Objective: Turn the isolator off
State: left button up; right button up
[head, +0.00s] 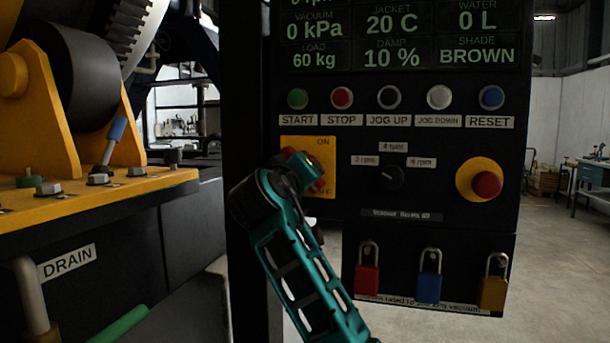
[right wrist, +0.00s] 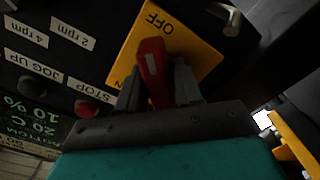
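The isolator is a yellow plate (head: 325,158) on the black control panel, marked ON at the top and OFF at the bottom, with a red handle (right wrist: 151,62). My right gripper (head: 302,172) is at this handle and covers its middle in the head view. Red ends show at its upper left and lower right, so the handle looks slanted. In the right wrist view, the grey fingers (right wrist: 158,88) lie on both sides of the handle, close against it. OFF reads beyond the handle; ON is partly hidden by a finger. My left gripper is not in view.
Push buttons sit above the isolator, including STOP (head: 342,98). A speed knob (head: 390,178) and a red emergency stop (head: 487,185) are to the right. Several padlocks, one red (head: 367,279), hang below. Yellow machinery (head: 100,195) stands at left.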

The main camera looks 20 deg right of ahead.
jog(key=shift+o, duration=1.3)
jog(key=v, duration=1.3)
jog(key=shift+b, duration=0.4)
